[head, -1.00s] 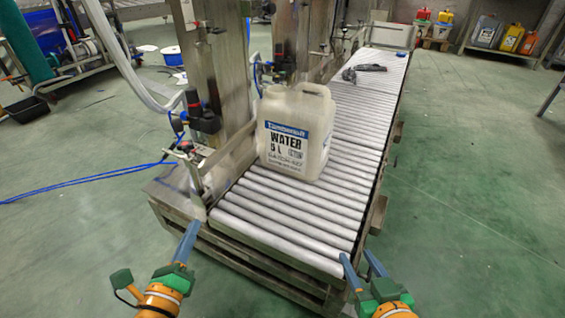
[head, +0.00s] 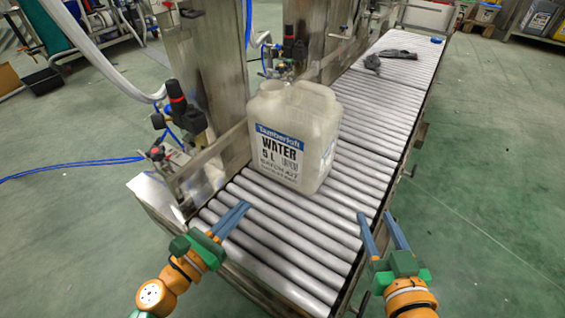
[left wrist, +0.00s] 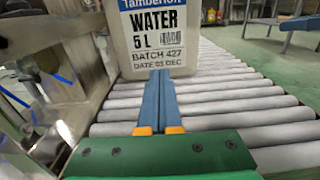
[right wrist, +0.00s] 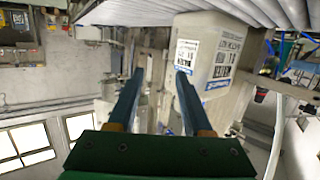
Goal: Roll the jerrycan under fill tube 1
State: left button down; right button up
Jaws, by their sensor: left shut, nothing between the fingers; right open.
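The white jerrycan (head: 293,135), labelled water 5 L, stands upright on the roller conveyor (head: 300,235), close to the filling frame on its left. My left gripper (head: 245,206) is shut and empty, low over the near rollers, short of the jerrycan's front face. The left wrist view shows the jerrycan (left wrist: 155,40) just past the shut fingers (left wrist: 160,75). My right gripper (head: 376,216) is open and empty at the conveyor's right edge, to the right of the jerrycan. The right wrist view shows the jerrycan (right wrist: 210,60) beyond the open fingers. I cannot make out which tube is fill tube 1.
Steel filling posts (head: 200,60) with valves and hoses line the conveyor's left side. A dark grey object (head: 390,57) lies on the far rollers. Blue hoses (head: 75,167) lie on the green floor at left. The rollers behind the jerrycan look clear up to the dark object.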

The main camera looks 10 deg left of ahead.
pick_arm(q)
jog(key=p, duration=0.1)
send_near(281, 165)
jog(key=x, duration=0.3)
jog(key=shift+d+r, duration=0.1)
jog(key=shift+r, duration=0.05)
jog(key=x, duration=0.2)
jog(key=shift+w, duration=0.3)
jog(key=shift+w+d, duration=0.3)
jog(key=shift+w, duration=0.2)
pick_arm(e)
jog(key=s+d+f+g+h, duration=0.1)
jog(key=s+f+g, duration=0.2)
jog(key=f, duration=0.3)
jog(key=shift+g, duration=0.4)
jog(key=shift+d, duration=0.1)
